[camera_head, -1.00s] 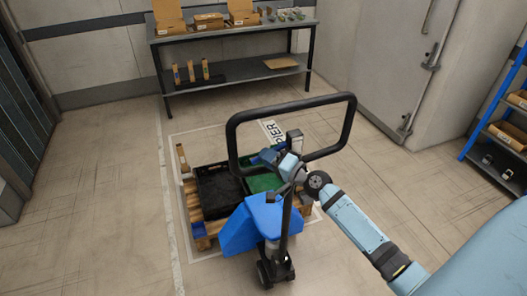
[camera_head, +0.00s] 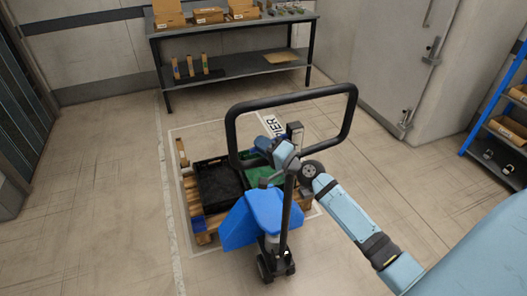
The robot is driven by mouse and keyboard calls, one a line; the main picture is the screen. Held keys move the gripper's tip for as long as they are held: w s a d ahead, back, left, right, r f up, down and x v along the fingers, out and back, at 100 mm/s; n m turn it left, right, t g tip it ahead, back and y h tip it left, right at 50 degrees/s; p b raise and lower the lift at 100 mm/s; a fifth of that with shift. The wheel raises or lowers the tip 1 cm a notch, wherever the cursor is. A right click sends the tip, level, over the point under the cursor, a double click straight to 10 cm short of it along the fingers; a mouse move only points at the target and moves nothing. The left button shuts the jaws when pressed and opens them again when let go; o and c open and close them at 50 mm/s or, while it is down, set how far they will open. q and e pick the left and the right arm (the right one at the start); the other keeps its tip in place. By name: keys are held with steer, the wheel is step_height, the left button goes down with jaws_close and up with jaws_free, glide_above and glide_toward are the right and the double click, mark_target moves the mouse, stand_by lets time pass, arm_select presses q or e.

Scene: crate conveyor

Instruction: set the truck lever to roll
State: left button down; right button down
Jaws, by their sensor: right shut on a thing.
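The blue pallet truck (camera_head: 240,228) stands upright in the middle, its forks under a wooden pallet (camera_head: 201,238). Its black loop handle (camera_head: 232,128) rises at the top of a dark tiller post (camera_head: 286,215). My right gripper (camera_head: 266,146) is inside the lower part of the loop, at the top of the post. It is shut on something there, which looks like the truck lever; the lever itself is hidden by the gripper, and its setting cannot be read. My left gripper is out of view.
A black crate (camera_head: 220,186) and a green crate (camera_head: 262,172) sit on the pallet. Behind is a two-level bench (camera_head: 230,70) with boxes. A blue shelf rack (camera_head: 490,100) stands at the right. The floor on both sides of the truck is clear.

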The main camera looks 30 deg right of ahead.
steer(key=shift+a+r+m+t+b, duration=0.1)
steer(key=shift+r+m+t+b, duration=0.4)
steer(key=shift+m+b, duration=0.4)
steer(key=shift+r+m+t, duration=0.3)
steer(key=shift+r+m, duration=0.1)
steer(key=shift+r, duration=0.1)
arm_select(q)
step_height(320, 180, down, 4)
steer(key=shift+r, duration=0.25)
arm_select(e)
steer(key=c, duration=1.3)
jaws_free()
steer(key=shift+c, duration=0.2)
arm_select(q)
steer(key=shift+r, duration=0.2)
